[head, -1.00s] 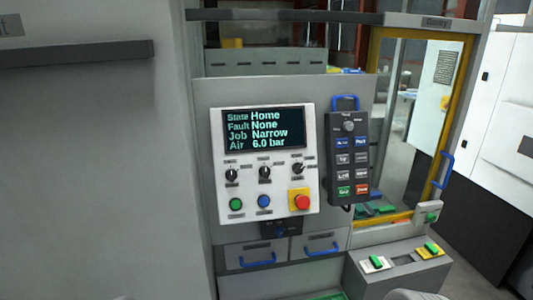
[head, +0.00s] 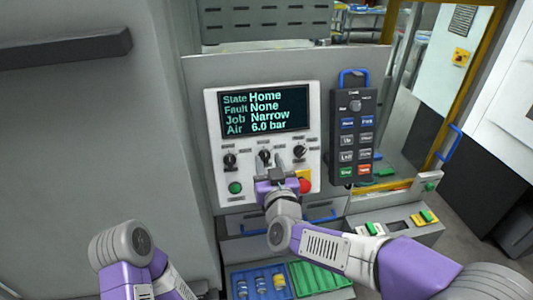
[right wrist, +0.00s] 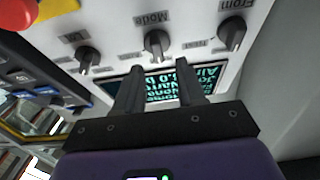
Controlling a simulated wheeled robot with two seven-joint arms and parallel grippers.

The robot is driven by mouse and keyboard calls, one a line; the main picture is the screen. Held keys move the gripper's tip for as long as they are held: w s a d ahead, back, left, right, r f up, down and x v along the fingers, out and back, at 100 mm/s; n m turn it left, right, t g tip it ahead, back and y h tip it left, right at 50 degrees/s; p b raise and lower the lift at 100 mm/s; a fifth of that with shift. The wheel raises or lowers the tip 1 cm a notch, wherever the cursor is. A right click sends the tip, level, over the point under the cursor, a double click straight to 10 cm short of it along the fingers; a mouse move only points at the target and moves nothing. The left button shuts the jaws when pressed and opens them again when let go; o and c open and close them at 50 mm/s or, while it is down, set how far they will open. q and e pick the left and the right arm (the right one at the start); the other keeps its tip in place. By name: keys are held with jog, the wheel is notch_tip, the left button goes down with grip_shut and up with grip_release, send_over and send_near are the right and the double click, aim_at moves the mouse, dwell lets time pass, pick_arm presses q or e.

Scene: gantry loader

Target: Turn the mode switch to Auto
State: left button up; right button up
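The mode switch (head: 264,156) is the middle of three black knobs on the white control panel (head: 212,120). In the right wrist view, upside down, the mode switch (right wrist: 157,43) has the label "Mode" beside it; its position marks are too small to read. My right gripper (head: 279,168) is in front of the panel, just right of the switch in the head view. In the right wrist view my right gripper (right wrist: 160,75) is open and empty, its fingers pointing toward the switch without visibly gripping it. My left gripper is not in view; only left arm links show.
Other knobs (head: 229,160) (head: 299,153) flank the switch. A green button (head: 235,188) and red stop button (head: 305,186) sit below, the latter close to my gripper. The screen (head: 265,110) reads Home, None, Narrow, 6.0 bar. A pendant (head: 353,135) hangs at right.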

aim_at(266, 154)
jog(key=shift+w+a, duration=0.15)
jog(key=shift+w, duration=0.65)
jog(key=shift+w+a, duration=0.15)
jog(key=shift+w, duration=0.6)
jog(key=shift+c, duration=0.4)
jog(key=c, duration=0.6)
